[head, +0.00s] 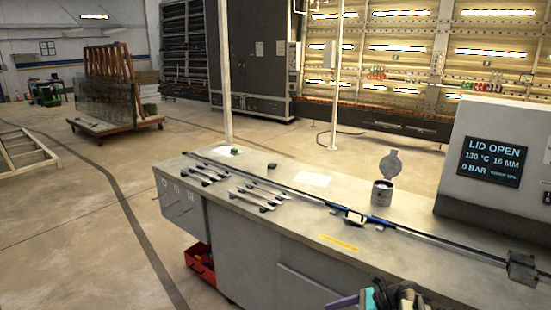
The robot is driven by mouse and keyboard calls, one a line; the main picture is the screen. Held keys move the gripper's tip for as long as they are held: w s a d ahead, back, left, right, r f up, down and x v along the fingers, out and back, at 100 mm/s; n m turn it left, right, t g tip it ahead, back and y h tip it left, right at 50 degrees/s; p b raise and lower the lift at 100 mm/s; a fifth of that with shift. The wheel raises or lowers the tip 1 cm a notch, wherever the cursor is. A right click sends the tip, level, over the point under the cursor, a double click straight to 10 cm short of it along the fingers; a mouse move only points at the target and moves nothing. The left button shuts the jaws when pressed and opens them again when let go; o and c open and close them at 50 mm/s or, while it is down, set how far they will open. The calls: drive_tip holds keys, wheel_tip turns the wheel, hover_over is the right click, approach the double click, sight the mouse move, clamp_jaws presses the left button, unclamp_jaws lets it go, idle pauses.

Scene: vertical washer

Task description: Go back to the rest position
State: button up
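My gripper and arm do not show in the head view. A grey workbench (262,222) stands in front of me. A long dark rail (285,187) with blue parts runs across it. A small pot (381,194) with its round lid (391,163) raised stands behind the rail. A grey machine (490,195) at the right has a screen (492,162) reading "LID OPEN", 130 °C, 16 MM and 0 BAR.
Several slim handled tools (228,184) lie on the bench's left part. Mixed purple, teal and black items (385,298) are cut off at the bottom edge. A red bin (201,263) sits by the bench. Open floor (75,235) lies left.

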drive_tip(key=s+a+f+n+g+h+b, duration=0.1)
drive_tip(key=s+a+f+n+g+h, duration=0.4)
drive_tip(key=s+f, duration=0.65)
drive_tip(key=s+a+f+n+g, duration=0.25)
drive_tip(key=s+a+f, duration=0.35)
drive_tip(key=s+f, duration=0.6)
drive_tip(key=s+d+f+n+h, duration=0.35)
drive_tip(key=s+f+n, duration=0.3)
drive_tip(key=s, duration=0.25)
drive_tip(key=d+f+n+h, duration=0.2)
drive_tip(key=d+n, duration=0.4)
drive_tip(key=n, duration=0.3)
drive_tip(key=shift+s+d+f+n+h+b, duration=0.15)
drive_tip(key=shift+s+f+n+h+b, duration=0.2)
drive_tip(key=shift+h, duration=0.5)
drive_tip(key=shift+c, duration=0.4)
